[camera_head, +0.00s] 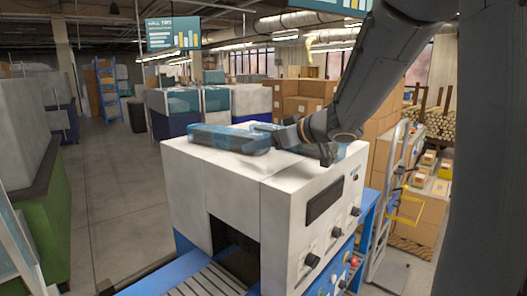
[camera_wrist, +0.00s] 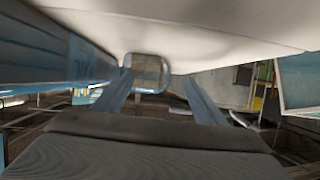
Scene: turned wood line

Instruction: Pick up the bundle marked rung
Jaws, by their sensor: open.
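A blue-wrapped long bundle (camera_head: 228,139) lies on top of the white machine (camera_head: 215,180) in the head view. A second blue-wrapped piece (camera_head: 262,127) shows behind it, partly hidden by my gripper (camera_head: 308,144), which is low over the machine top. In the wrist view a long wrapped bundle (camera_wrist: 50,48) runs along the left. The end of a clear-wrapped bundle (camera_wrist: 147,68) shows between the fingers of my open gripper (camera_wrist: 158,88), apart from the right finger. I cannot read any mark, so I cannot tell which bundle is rung.
The machine has a dark opening with a roller conveyor (camera_head: 200,284) in front and knobs on its right side. A hand truck (camera_head: 388,200) and stacked cartons (camera_head: 425,215) stand to the right. The aisle floor (camera_head: 110,190) at left is clear.

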